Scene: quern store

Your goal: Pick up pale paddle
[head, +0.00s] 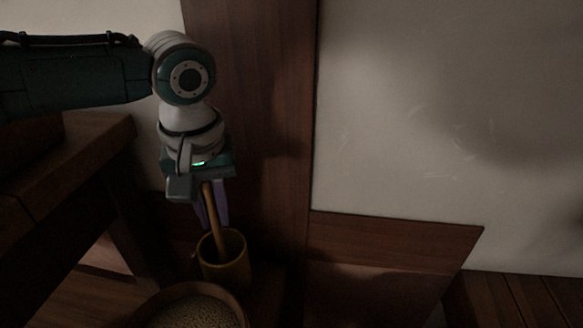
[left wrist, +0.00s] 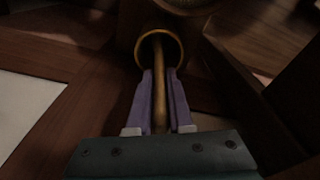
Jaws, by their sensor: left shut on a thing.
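My left gripper (head: 215,204) points down above a yellow-brown cup (head: 225,262). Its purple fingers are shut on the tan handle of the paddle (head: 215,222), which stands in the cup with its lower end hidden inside. In the left wrist view the gripper (left wrist: 160,80) has a finger on each side of the paddle handle (left wrist: 158,105), which runs into the round mouth of the cup (left wrist: 176,42). My right gripper is in neither view.
A round bowl (head: 147,307) of grain-like stuff stands in front of the cup. A dark wooden table (head: 75,165) is at the left. A wooden post (head: 250,100) rises behind the gripper, with a pale wall to its right.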

